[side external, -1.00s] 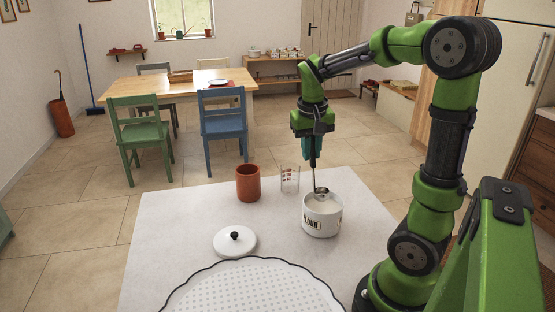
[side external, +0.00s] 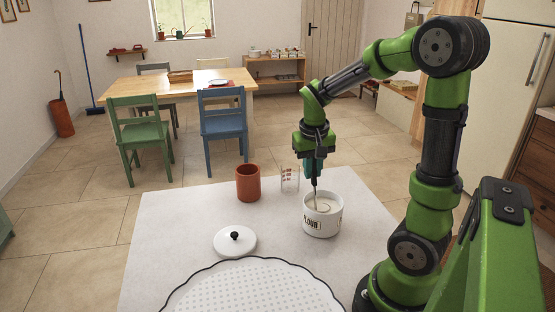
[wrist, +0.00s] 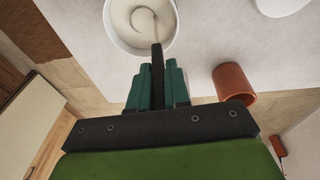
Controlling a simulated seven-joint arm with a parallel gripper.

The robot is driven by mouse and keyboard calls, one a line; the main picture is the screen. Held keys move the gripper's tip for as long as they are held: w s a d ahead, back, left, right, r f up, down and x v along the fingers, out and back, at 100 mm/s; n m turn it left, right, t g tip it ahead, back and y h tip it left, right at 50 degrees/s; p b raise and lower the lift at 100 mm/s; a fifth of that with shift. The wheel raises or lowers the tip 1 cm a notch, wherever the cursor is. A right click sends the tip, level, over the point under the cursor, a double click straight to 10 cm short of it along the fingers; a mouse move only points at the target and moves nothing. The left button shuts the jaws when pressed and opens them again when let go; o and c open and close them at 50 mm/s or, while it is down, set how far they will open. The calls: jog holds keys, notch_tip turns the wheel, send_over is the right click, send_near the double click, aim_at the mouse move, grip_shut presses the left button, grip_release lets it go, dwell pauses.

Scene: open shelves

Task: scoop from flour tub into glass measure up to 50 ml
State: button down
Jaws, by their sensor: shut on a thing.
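The white flour tub (side external: 322,222) stands open on the pale table, with flour inside. My gripper (side external: 315,178) is above the tub, shut on the handle of a scoop (side external: 316,194). The scoop points down and its bowl is inside the tub, low in the flour; how much it holds cannot be told. In the wrist view, my gripper (wrist: 158,88) holds the dark handle, which runs into the tub (wrist: 170,45), where the bowl's rim shows as a ring in the flour. The clear glass measure (side external: 290,179) with red marks stands behind and left of the tub and looks empty.
A terracotta pot (side external: 248,183) stands left of the glass measure. The tub's white lid (side external: 235,241) with a black knob lies front left. A white scalloped mat (side external: 250,292) lies at the table's front. The table's left side is clear.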

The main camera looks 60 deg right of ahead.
jog(key=shift+w+d+r, duration=0.1)
jog(key=shift+w+r, duration=0.15)
jog(key=shift+r, duration=1.2)
jog(key=shift+w+r, duration=0.2)
jog(key=shift+r, duration=3.95)
